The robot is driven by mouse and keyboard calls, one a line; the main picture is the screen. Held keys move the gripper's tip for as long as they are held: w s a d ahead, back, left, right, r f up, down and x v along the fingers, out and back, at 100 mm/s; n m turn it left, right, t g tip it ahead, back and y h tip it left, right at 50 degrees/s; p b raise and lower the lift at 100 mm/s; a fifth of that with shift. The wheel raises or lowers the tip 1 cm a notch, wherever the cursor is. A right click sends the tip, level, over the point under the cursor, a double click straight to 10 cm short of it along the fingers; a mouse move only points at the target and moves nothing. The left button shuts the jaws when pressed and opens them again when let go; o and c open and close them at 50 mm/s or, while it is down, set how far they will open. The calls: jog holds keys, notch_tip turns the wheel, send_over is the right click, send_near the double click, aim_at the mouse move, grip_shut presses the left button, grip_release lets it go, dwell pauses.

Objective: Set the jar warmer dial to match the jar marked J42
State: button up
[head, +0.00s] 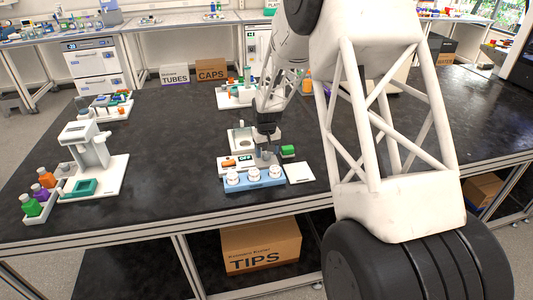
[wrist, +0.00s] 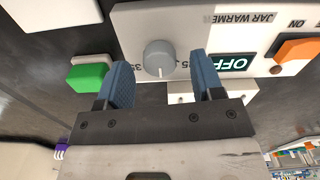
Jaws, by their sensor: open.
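The jar warmer (head: 226,170) is a white unit on the black bench. In the wrist view its panel (wrist: 190,22) carries the words JAR WARMER, a dark OFF display (wrist: 232,63) and an orange switch (wrist: 298,50). Its grey round dial (wrist: 159,56) has a pale pointer line and printed numbers partly hidden around it. My gripper (wrist: 161,72) is open, with its blue fingers on either side of the dial; I cannot tell whether they touch it. In the head view my gripper (head: 266,150) is over the unit. Three white-lidded jars (head: 254,175) stand in a blue rack (head: 256,185); their marks are unreadable.
A green block (wrist: 88,76) sits beside the panel, close to one finger. A white plate (head: 300,173) lies right of the rack. A white stand (head: 110,175) and colored bottles (head: 38,191) are at the left. The bench between is clear.

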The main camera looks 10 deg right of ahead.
aim_at(267, 154)
notch_tip(267, 154, up, 7)
jog(key=shift+f, duration=0.15)
dwell(0.6)
jog(key=shift+s+r, duration=0.2)
jog(key=shift+r, duration=0.1)
jog(key=s+a+r+t, duration=0.1)
jog(key=s+r, duration=0.7)
jog(key=s, duration=0.4)
jog(key=s+r, duration=0.8)
jog(key=s, duration=0.4)
jog(key=s+r+m+t, duration=0.1)
jog(key=s, duration=2.4)
jog(key=shift+s+a+r+t, duration=0.3)
jog(key=shift+s+a+r, duration=0.05)
jog(key=shift+a+r, duration=0.1)
